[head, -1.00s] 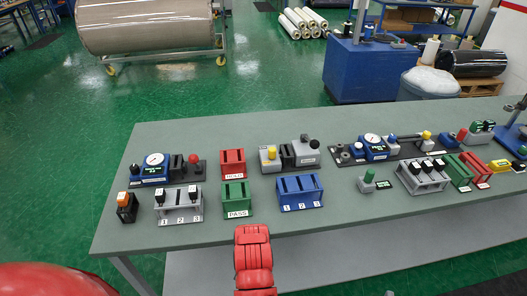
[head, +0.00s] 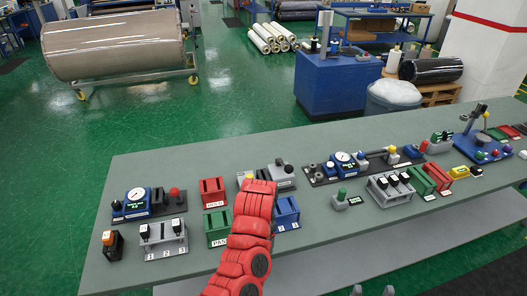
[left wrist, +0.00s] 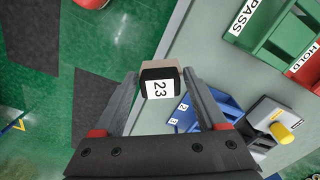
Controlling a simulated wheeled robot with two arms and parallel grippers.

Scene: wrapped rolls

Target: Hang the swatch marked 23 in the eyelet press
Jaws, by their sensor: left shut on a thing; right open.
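The swatch marked 23 (left wrist: 158,86), a dark block with a white label and a tan end, is between the fingers of my left gripper (left wrist: 158,78), which is shut on it. In the head view my red left arm reaches over the bench's front edge and hides that gripper and swatch. A blue-based device with an upright post and lever (head: 470,124), likely the eyelet press, stands at the bench's right end, well away from the left arm. Only the fingertips of my right gripper (head: 372,291) show at the bottom edge, apart and empty.
The left arm partly covers the blue rack (head: 287,213) and green PASS rack (head: 217,225). The red HOLD rack (head: 214,192), gauge devices (head: 137,203) and a grey rack with black-topped pieces (head: 392,190) crowd the bench. Its front strip (head: 330,240) is clear.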

